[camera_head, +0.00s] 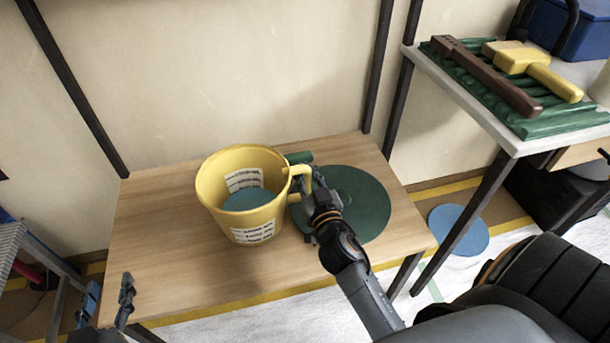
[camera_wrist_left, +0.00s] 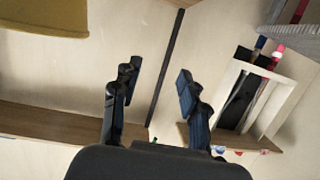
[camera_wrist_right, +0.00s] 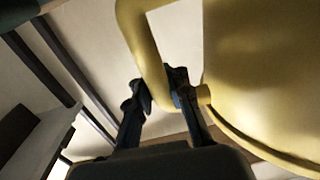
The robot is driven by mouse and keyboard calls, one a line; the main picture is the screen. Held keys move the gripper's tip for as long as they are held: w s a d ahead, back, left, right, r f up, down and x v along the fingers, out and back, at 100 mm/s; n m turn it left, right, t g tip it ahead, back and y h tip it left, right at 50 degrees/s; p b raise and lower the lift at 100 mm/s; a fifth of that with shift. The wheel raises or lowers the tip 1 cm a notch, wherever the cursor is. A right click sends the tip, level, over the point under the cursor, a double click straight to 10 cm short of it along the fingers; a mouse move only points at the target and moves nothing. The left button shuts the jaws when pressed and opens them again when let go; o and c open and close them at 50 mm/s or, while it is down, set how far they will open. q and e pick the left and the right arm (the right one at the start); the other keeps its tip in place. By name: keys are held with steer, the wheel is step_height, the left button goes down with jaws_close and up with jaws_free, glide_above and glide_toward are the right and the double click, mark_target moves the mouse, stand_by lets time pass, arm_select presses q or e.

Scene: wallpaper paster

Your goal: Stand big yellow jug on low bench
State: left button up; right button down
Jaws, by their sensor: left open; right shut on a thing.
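The big yellow jug (camera_head: 212,207) has white label patches and a round blue-green surface inside. It is upright at the middle of the low wooden bench (camera_head: 150,260); I cannot tell whether its base touches the top. My right gripper (camera_head: 312,192) is shut on the jug's handle, on the jug's right side. The right wrist view shows the fingers (camera_wrist_right: 162,92) at the handle (camera_wrist_right: 143,50), beside the jug's wall (camera_wrist_right: 255,70). My left gripper (camera_head: 106,302) is open and empty off the bench's front left corner. Its open fingers show in the left wrist view (camera_wrist_left: 158,85).
A dark green disc (camera_head: 365,205) lies on the bench right of the jug, with a small green object (camera_head: 299,157) behind. A higher table (camera_head: 470,95) at right holds tools on a green ribbed mat. A blue disc (camera_head: 458,230) lies on the floor. The bench's left part is clear.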

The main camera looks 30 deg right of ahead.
arm_select(q)
steer(key=r+t, duration=0.1)
steer(key=w+r+t, duration=0.1)
steer(key=r, duration=0.1)
steer(key=d+r+t, duration=0.1)
steer(key=shift+w+d+r+h+b, duration=0.1)
steer(key=shift+w+r+h+b, duration=0.2)
steer(key=shift+h, duration=0.1)
arm_select(e)
steer(key=shift+f, duration=0.3)
steer(key=c, duration=1.3)
jaws_free()
steer(key=shift+f, duration=0.15)
arm_select(q)
steer(key=shift+s+r, duration=0.1)
steer(key=shift+r, duration=0.1)
arm_select(e)
steer(key=shift+o, duration=0.2)
arm_select(q)
steer(key=shift+f, duration=0.1)
